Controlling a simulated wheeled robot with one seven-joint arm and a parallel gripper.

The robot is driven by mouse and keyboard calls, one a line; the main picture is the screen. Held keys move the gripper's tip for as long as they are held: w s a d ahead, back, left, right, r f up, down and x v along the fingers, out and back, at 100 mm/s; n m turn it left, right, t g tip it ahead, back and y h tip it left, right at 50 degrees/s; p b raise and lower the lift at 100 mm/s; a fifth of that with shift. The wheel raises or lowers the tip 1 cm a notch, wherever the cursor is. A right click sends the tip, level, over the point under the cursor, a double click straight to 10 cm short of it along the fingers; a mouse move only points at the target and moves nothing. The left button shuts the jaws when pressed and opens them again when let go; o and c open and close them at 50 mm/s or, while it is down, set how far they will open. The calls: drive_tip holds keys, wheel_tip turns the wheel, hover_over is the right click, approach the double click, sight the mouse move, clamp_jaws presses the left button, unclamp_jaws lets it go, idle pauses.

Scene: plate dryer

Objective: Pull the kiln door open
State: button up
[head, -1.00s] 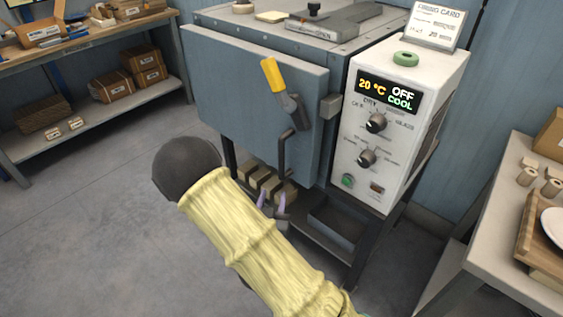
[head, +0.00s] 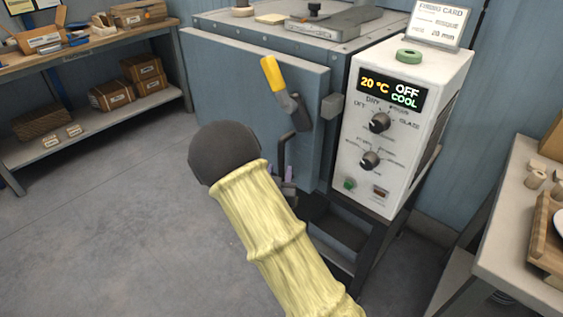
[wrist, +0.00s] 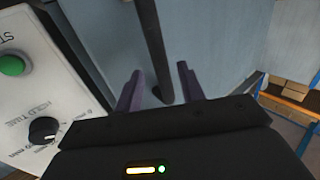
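The kiln door (head: 235,95) is a blue-grey panel on the front of the kiln (head: 270,28). It looks closed or nearly so; I cannot tell if there is a small gap. A latch lever with a yellow grip (head: 270,73) points up and left on the door. Below it is a dark bar handle (head: 284,150), its lower end partly hidden by my arm. My gripper (head: 288,173) is at the lower part of this handle. In the wrist view, its purple fingers (wrist: 158,88) are apart, with the bar (wrist: 151,45) showing between them and gaps on both sides.
The white control box (head: 390,130) right of the door reads 20 °C, OFF, COOL. A table (head: 500,215) stands at the right and a shelf bench (head: 95,115) with boxes at the left. The floor (head: 120,215) before the door is clear.

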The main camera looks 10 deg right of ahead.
sight(281, 164)
drive_tip(key=x, duration=0.5)
drive_tip(key=shift+w, duration=0.1)
clamp_jaws()
